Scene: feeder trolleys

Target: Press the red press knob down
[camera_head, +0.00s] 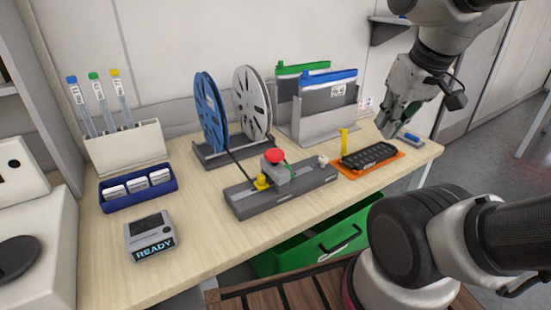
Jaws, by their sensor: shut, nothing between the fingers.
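The red press knob (274,156) is a round cap on top of a small grey block. The block sits on a long dark grey fixture (300,190) in the middle of the wooden table. A yellow part (262,182) and a green strand show beside the block. The knob stands clear, with nothing touching it. My gripper (383,130) is at the right end of the table, pointing down, far to the right of the knob and apart from it. Its fingers are shut and hold nothing.
Blue and white reels (210,112) on a stand and file holders (320,110) rise behind the fixture. An orange tray with a black insert (369,159) lies between fixture and gripper, with a yellow upright piece (343,141). A READY box (150,236) stands front left.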

